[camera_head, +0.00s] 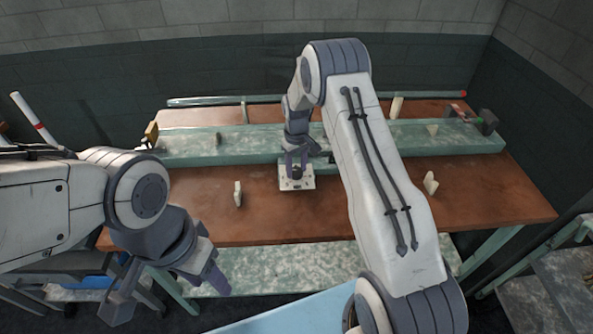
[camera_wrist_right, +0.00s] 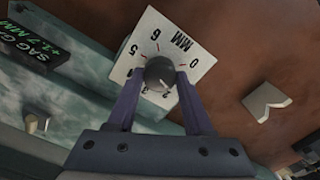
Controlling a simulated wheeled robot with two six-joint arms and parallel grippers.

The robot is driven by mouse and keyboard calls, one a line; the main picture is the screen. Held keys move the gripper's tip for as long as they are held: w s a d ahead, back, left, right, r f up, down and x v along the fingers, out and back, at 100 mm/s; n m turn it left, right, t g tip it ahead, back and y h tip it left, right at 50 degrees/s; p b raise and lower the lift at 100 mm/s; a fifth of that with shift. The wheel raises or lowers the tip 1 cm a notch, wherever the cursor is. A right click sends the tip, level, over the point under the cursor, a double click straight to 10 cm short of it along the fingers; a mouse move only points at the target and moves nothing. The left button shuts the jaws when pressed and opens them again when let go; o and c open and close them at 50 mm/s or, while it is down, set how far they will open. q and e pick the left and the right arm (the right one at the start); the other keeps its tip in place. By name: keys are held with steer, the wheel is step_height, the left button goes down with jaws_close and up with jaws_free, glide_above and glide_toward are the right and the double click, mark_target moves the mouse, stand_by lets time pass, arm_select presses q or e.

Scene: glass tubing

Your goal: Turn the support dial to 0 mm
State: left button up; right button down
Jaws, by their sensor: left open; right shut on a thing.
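The support dial is a dark round knob (camera_wrist_right: 160,72) on a white square plate (camera_wrist_right: 147,50) marked MM, with 0, 6, 5 and other numbers around the knob. A pale mark on the knob points toward the lower numbers, seemingly near 2. In the head view the plate (camera_head: 297,184) lies on the brown bench. My right gripper (camera_head: 297,170) reaches down to it and is shut on the knob, one finger on each side; it also shows in the wrist view (camera_wrist_right: 160,82). My left gripper (camera_head: 168,291) is open and empty, off the bench's front left.
A long pale-green rail (camera_head: 245,144) runs behind the dial. A glass tube (camera_head: 320,98) lies along the back. Small cream V-notched supports (camera_head: 431,183), (camera_head: 238,194) stand on the bench (camera_head: 380,212). A dark sign with green letters (camera_wrist_right: 40,48) sits by the rail.

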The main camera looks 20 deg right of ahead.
mark_target(296, 170)
steer(key=n+b, duration=0.1)
steer(key=n, duration=0.5)
steer(key=shift+b, duration=0.4)
steer(key=n+b, duration=0.1)
steer(key=n, duration=0.4)
steer(key=shift+n, duration=0.4)
steer(key=shift+c, duration=1.5)
jaws_free()
steer(key=shift+r, duration=0.1)
steer(key=shift+r, duration=0.35)
step_height(296, 170, up, 10)
steer(key=b, duration=0.2)
steer(key=shift+f, duration=0.2)
